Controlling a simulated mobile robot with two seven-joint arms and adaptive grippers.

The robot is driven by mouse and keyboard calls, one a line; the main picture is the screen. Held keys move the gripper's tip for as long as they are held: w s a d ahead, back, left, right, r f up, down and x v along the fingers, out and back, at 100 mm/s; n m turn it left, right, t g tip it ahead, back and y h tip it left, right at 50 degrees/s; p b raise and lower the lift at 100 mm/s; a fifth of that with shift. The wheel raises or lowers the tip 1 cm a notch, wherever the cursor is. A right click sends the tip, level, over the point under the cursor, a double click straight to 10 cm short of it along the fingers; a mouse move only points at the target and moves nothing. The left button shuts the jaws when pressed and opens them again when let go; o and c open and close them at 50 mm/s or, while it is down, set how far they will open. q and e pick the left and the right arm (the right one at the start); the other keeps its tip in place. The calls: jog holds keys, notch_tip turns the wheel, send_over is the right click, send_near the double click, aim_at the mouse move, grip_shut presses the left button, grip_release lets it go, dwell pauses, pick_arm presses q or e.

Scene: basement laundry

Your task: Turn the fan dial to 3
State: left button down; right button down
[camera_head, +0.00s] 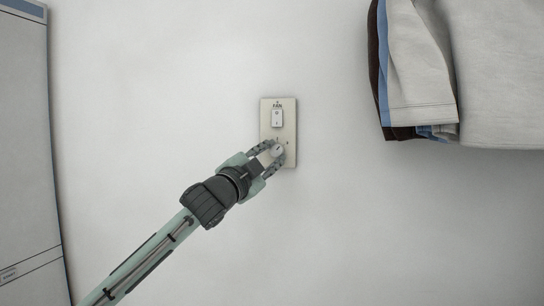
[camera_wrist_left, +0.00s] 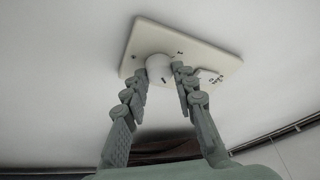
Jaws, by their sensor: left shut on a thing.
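The fan plate (camera_head: 291,106) is a beige upright rectangle on the white wall, marked FAN at its top. It also shows in the left wrist view (camera_wrist_left: 150,33). A white rocker switch (camera_head: 277,118) sits in its upper half. The round whitish fan dial (camera_head: 277,151) sits in its lower half and shows between the fingers in the left wrist view (camera_wrist_left: 159,66). My left gripper (camera_head: 276,150) is shut on the dial, one finger on each side. The fingers hide part of the plate, and I cannot read the dial's setting. My right gripper is not in view.
Folded or hanging cloths (camera_head: 490,75), white, blue and dark brown, are at the upper right, clear of the plate. A tall pale grey panel (camera_head: 25,150) stands at the left edge. The wall around the plate is bare.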

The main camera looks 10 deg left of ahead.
pick_arm(q)
jog(key=shift+m+g+h, duration=0.3)
jog(key=shift+m, duration=0.8)
jog(key=c, duration=1.2)
grip_release()
jog(key=shift+s+a, duration=0.1)
jog(key=v, duration=1.1)
jog(key=shift+s, duration=0.4)
jog(key=shift+a+f, duration=0.1)
jog(key=shift+a, duration=0.05)
